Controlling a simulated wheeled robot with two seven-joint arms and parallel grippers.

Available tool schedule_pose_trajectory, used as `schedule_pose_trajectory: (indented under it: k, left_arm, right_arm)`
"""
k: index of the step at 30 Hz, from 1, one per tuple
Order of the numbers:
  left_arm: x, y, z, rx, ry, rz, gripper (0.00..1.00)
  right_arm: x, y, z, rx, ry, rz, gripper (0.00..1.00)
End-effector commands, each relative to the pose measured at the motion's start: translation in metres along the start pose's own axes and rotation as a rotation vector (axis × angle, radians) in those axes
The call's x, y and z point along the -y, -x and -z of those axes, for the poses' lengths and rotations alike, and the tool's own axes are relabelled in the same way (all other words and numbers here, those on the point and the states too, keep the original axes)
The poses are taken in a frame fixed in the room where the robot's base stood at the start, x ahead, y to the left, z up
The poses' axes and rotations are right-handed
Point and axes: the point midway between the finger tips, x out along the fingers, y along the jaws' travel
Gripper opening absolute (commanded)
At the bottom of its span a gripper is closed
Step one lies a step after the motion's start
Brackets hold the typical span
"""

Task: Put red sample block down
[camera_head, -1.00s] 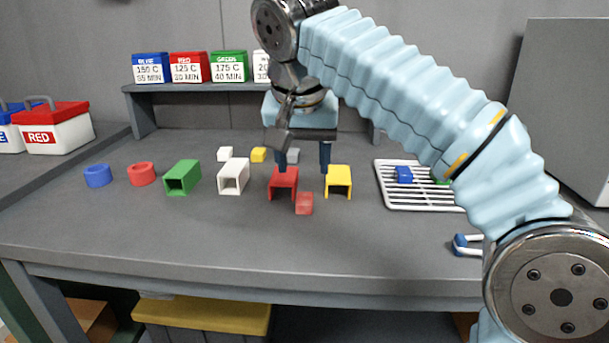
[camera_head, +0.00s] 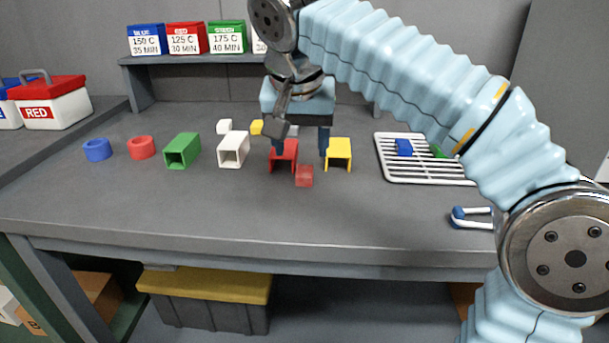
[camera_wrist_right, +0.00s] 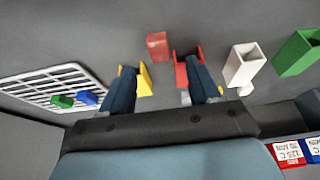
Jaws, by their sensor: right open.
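The red sample block (camera_head: 304,176) lies on the grey table just in front of the red square sleeve (camera_head: 284,152). It also shows in the right wrist view (camera_wrist_right: 157,46), beyond the fingertips and apart from them. My right gripper (camera_head: 301,150) is open and empty. Its fingers hang behind the block, one by the red sleeve and one by the yellow sleeve (camera_head: 338,153). In the wrist view the open fingers (camera_wrist_right: 162,88) flank bare table. My left gripper is not in view.
A green sleeve (camera_head: 182,150), a white sleeve (camera_head: 234,149), a red ring (camera_head: 142,147) and a blue ring (camera_head: 97,149) stand left. A white rack (camera_head: 425,180) holds blue and green blocks at right. The front table strip is mostly clear.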

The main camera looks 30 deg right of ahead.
Motion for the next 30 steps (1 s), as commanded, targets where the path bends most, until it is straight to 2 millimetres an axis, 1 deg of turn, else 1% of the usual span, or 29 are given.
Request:
schedule_pose_trajectory:
  k: [1,8,12,15,18,24,29,30]
  left_arm:
    - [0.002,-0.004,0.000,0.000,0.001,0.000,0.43]
    - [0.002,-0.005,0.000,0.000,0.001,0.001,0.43]
    - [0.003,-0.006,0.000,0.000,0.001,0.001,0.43]
    - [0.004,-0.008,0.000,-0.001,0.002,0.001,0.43]
    - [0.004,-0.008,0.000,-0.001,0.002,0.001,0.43]
    - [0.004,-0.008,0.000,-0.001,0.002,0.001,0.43]
    - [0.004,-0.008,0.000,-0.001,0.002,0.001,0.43]
    - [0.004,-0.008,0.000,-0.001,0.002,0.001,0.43]
  right_arm:
    - [0.000,-0.010,-0.001,0.001,0.000,-0.002,0.62]
    - [-0.001,-0.028,0.001,0.002,0.000,-0.001,0.62]
    - [-0.004,-0.051,0.005,0.002,0.000,-0.002,0.62]
    - [-0.003,-0.065,0.005,0.001,0.001,-0.001,0.62]
    - [-0.003,-0.070,0.005,0.001,0.001,0.000,0.62]
    - [-0.003,-0.071,0.005,0.000,0.000,0.001,0.62]
    - [-0.003,-0.071,0.005,0.000,0.000,0.001,0.37]
    - [-0.003,-0.071,0.005,0.000,0.000,0.001,0.31]
